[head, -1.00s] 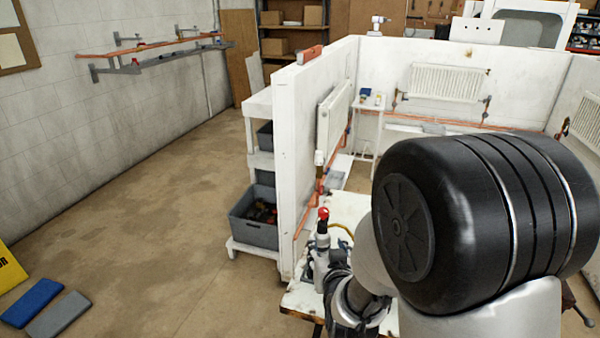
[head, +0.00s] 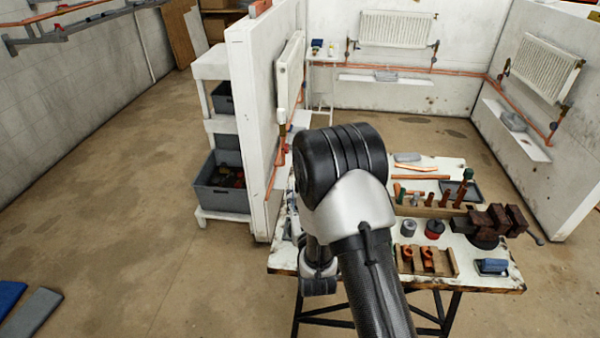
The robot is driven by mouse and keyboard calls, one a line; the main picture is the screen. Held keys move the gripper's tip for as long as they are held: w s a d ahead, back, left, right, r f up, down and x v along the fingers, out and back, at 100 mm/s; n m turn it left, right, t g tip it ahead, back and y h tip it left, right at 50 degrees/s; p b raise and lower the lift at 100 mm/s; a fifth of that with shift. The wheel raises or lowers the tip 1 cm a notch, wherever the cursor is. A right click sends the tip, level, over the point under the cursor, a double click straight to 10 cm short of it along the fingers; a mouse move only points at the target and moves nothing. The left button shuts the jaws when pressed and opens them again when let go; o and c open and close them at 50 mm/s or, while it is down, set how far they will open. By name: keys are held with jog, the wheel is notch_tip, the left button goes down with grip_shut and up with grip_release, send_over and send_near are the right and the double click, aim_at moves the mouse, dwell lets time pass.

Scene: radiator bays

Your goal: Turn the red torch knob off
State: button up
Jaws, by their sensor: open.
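No red torch knob can be made out now in the head view. My dark and silver arm covers the left part of the workbench (head: 281,262) and whatever stands behind it. My gripper cannot be seen; the end of my arm is hidden behind my own links, near the bench's left side.
The bench holds a dark brown vise (head: 497,222), a grey tin (head: 408,228), a red-banded tin (head: 434,229) and a wooden block (head: 445,262) with copper fittings. A white partition (head: 254,120) stands behind the bench's left side. A grey crate (head: 221,190) sits on shelves.

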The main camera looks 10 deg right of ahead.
jog(key=w, duration=0.6)
jog(key=w+d, duration=0.1)
jog(key=w, duration=0.3)
jog(key=shift+b, duration=0.3)
jog(key=c, duration=1.1)
